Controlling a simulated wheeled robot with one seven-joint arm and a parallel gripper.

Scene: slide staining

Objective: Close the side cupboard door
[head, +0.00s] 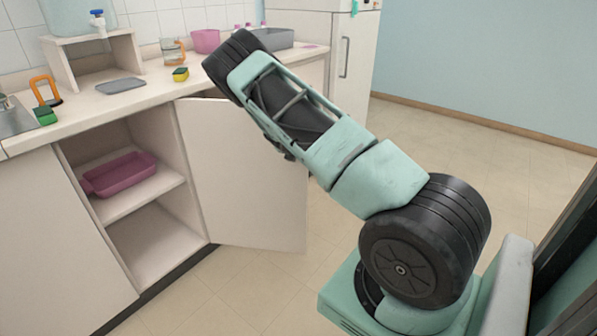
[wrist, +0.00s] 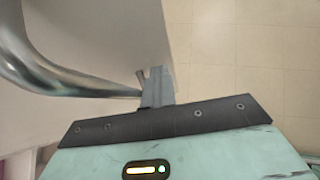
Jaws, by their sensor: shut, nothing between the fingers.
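The side cupboard door (head: 235,190) stands wide open in the head view, swung out to the right of an open compartment. In the wrist view the pale door panel (wrist: 105,35) fills the upper left, with a shiny curved metal bar handle (wrist: 75,82) on it. My gripper (wrist: 157,78) is shut and empty, its fingertips beside the door's edge, close to the end of the handle. I cannot tell whether it touches the door. In the head view my arm crosses in front of the door's upper right part, and the gripper cannot be made out.
A pink tray (head: 120,174) lies on the cupboard's shelf (head: 150,195), inside the compartment. The worktop (head: 130,103) above holds a glass mug (head: 173,52), a sponge (head: 180,74) and a grey tray (head: 121,86). A fridge (head: 345,60) stands behind. The tiled floor right of the door (wrist: 240,60) is clear.

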